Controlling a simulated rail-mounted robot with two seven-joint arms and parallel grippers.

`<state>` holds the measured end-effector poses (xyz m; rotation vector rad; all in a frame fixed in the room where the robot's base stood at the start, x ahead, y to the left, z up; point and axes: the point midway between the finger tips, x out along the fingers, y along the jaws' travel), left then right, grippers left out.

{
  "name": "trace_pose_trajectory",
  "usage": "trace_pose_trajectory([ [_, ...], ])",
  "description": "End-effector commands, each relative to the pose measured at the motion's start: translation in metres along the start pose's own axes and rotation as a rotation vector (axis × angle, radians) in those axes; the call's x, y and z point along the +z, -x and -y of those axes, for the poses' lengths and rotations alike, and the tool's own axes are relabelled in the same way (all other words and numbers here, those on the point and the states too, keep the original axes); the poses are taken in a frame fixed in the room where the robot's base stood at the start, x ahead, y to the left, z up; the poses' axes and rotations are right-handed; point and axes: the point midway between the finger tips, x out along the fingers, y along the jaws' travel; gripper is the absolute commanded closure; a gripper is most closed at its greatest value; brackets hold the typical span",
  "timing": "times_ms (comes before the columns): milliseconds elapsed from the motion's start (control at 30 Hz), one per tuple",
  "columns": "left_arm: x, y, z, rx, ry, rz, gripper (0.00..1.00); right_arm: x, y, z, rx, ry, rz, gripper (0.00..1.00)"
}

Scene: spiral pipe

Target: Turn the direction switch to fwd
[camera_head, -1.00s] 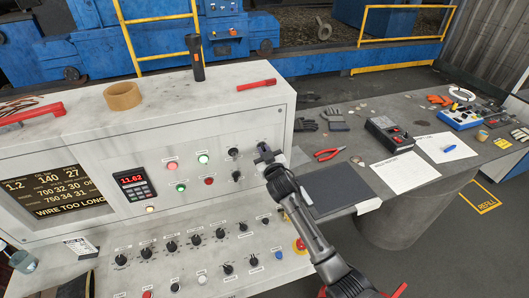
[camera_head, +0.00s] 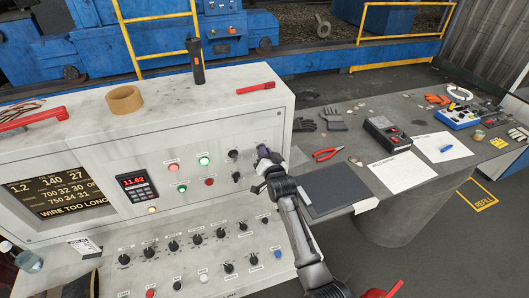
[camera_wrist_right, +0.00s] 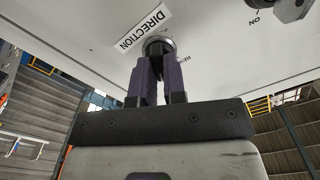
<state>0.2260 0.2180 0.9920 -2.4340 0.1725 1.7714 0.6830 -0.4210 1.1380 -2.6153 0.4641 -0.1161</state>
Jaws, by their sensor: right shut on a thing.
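The direction switch (camera_wrist_right: 157,42) is a dark knob with a pale metal collar on the white panel, beside a "DIRECTION" label (camera_wrist_right: 144,27) in the right wrist view. My right gripper (camera_wrist_right: 158,62) has its two dark fingers closed on the knob, one on each side. A label starting "RE" is partly covered by the right-hand finger. The knob's pointer and the fwd mark are hidden, so its setting cannot be read. In the head view my right gripper (camera_head: 264,160) is at the right end of the upright panel and covers the switch.
Two black knobs (camera_head: 233,155) sit just left of my right gripper. Rows of knobs and buttons cover the sloping console (camera_head: 110,283) below. A display (camera_head: 48,192) reads "WIRE TOO LONG". A grey table (camera_head: 360,110) with tools and papers stands to the right.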

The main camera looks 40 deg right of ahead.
Motion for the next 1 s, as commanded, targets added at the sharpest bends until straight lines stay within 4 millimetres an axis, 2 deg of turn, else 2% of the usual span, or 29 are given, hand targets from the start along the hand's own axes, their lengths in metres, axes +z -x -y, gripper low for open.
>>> trace_pose_trajectory([
  [667, -0.0009, 0.0022, -0.0005, 0.002, 0.002, 0.0, 1.0, 0.0001, 0.0, -0.0004, 0.0, -0.051, 0.0, 1.0],
  [700, -0.0008, 0.0022, -0.0001, 0.0, 0.001, 0.0, 1.0, 0.0001, 0.0, -0.0004, 0.0, -0.051, 0.0, 0.85],
  [933, -0.0004, 0.0021, 0.0017, -0.004, -0.005, 0.001, 1.0, 0.0, 0.0, -0.0003, 0.0, -0.049, 0.0, 0.63],
  [1000, -0.0004, 0.0021, 0.0017, -0.004, -0.005, 0.001, 1.0, 0.0, 0.0, -0.0003, 0.0, -0.049, 0.0, 0.63],
])
